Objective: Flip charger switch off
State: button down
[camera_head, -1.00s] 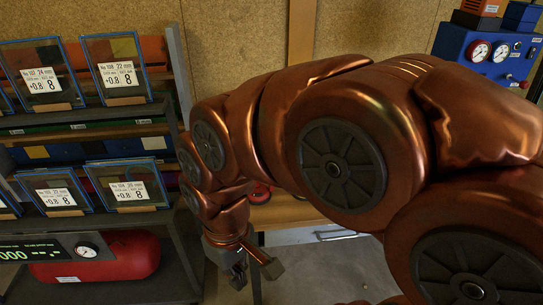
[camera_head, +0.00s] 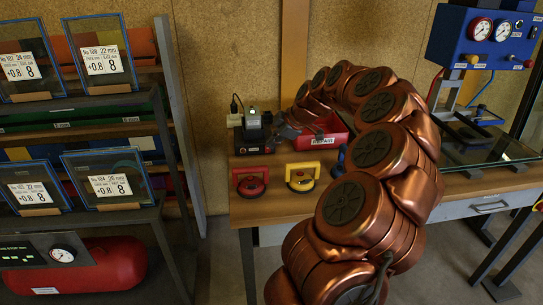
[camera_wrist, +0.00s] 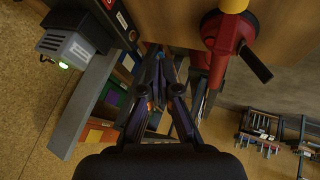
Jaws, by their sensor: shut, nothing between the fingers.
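The charger (camera_head: 252,134) is a dark box on the back left of the workbench, with a grey block and a small green light on top. A small red spot shows low on its front; I cannot tell the switch or its position. In the wrist view a grey-topped unit with a green light (camera_wrist: 72,48) appears at the upper left and looks like the charger. My gripper (camera_head: 283,130) is just right of the charger in the head view, partly hidden against the red bin. In the wrist view my gripper (camera_wrist: 157,62) is shut and empty, apart from that unit.
A red suction lifter (camera_head: 250,182) and a yellow one (camera_head: 302,177) stand at the bench's front edge. A red bin (camera_head: 325,133) is beside my gripper. A rack of framed glass (camera_head: 105,187) stands left. A blue gauge press (camera_head: 487,38) is at right.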

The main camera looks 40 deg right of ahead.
aim_at(268, 150)
jog(key=shift+h, duration=0.4)
jog(key=d, duration=0.1)
jog(key=s+d+f, duration=0.1)
jog(key=d, duration=0.1)
jog(key=d+f, duration=0.1)
jog(key=d, duration=0.1)
jog(key=shift+s, duration=0.3)
jog(key=x, duration=0.7)
jog(key=p+x, duration=0.1)
jog(key=x, duration=0.2)
jog(key=shift+w+d, duration=0.3)
jog(key=shift+w, duration=0.1)
jog(key=shift+w+d+r+p, duration=0.1)
jog(key=shift+w+d+p, duration=0.05)
jog(key=shift+w+d, duration=0.4)
jog(key=shift+w+d+r+p, duration=0.15)
jog(key=shift+w+d, duration=0.2)
jog(key=shift+w, duration=0.35)
jog(key=shift+w, duration=0.15)
